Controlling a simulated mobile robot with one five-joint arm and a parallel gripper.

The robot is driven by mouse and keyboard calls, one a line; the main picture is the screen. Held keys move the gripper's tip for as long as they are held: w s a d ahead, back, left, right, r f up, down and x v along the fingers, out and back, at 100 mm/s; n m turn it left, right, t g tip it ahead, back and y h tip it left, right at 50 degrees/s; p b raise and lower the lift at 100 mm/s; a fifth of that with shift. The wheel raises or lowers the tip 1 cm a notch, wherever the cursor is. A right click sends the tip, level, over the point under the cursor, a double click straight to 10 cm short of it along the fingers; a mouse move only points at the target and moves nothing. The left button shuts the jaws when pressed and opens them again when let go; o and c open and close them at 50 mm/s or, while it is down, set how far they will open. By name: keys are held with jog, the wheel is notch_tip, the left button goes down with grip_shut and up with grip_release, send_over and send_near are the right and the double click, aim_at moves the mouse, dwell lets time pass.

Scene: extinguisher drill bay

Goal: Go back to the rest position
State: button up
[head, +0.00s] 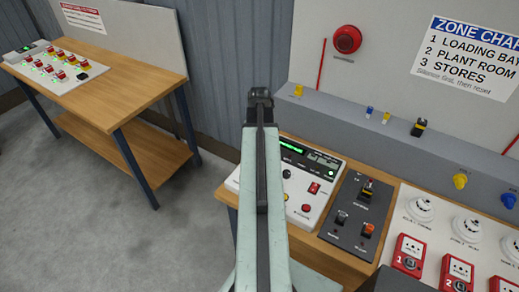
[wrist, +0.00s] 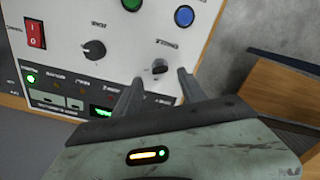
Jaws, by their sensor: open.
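My gripper (head: 260,95) is at the far end of my raised arm in the head view, seen from behind over the bench's left end. In the wrist view my gripper (wrist: 160,80) has its two fingers apart with nothing held between them. A small dark knob (wrist: 159,66) on the white control panel (wrist: 60,12) appears between the fingertips. I cannot tell whether the fingers touch the panel. The white control panel also shows in the head view (head: 326,172), partly hidden behind my arm.
A dark switch box (head: 352,228), smoke detectors (head: 420,207) and red call points (head: 409,254) fill the bench to the right. A red bell (head: 347,39) is on the back board. A second wooden bench (head: 140,85) stands left. Grey floor (head: 90,220) between is clear.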

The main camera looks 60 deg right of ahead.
notch_tip(320, 180, up, 3)
jog(key=shift+r+p, duration=0.2)
jog(key=shift+p, duration=0.75)
jog(key=shift+f, duration=0.1)
